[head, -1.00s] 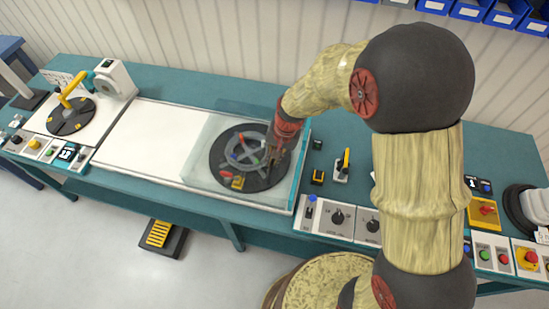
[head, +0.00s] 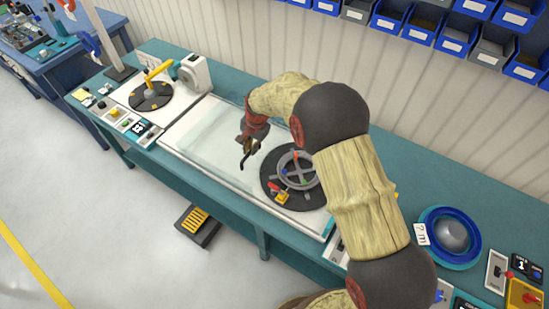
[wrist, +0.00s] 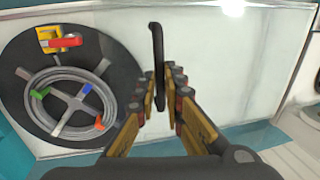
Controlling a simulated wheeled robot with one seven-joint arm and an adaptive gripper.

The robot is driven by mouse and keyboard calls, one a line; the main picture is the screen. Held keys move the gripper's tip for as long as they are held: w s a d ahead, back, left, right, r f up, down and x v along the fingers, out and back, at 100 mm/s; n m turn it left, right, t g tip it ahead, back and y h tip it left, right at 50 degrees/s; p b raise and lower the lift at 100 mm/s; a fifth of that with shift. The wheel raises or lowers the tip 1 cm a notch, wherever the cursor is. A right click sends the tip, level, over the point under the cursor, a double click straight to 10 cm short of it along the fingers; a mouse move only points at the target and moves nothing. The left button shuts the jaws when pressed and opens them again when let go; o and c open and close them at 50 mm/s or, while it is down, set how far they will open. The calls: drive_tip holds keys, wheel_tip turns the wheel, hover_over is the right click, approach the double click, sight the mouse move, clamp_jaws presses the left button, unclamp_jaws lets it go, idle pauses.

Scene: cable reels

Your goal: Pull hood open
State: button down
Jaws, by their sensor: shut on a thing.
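The clear hood (head: 207,132) lies over the left part of the white bench plate in the head view. Its glassy panel (wrist: 235,65) fills the right of the wrist view. My gripper (head: 247,140) is at the hood's right end. In the wrist view, my gripper (wrist: 160,92) is shut on the hood's black bar handle (wrist: 157,42). The handle stands between the fingers, its upper part sticking out beyond them. The dark turntable with a grey cable reel (head: 268,188) is uncovered to the right of the hood. My arm hides part of its right side.
A second turntable with a yellow arm (head: 152,97) and a white machine (head: 193,74) stand left of the hood. A control panel (head: 132,125) sits at the bench's left. A blue reel (head: 432,262) lies to the right. Blue bins (head: 465,32) hang on the wall.

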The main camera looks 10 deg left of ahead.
drive_tip(key=w+a, duration=0.1)
drive_tip(key=a, duration=0.2)
drive_tip(key=w+a, duration=0.1)
drive_tip(key=a, duration=0.2)
drive_tip(key=w+a, duration=0.1)
drive_tip(key=a, duration=0.2)
drive_tip(key=shift+w, duration=0.1)
drive_tip(key=c, duration=1.9)
unclamp_jaws()
drive_tip(key=r, duration=0.4)
drive_tip(key=d+r, duration=0.1)
drive_tip(key=r, duration=0.2)
drive_tip(key=d+r, duration=0.1)
drive_tip(key=r, duration=0.3)
drive_tip(key=shift+s+d+r, duration=0.15)
drive_tip(key=shift+s+r, duration=0.2)
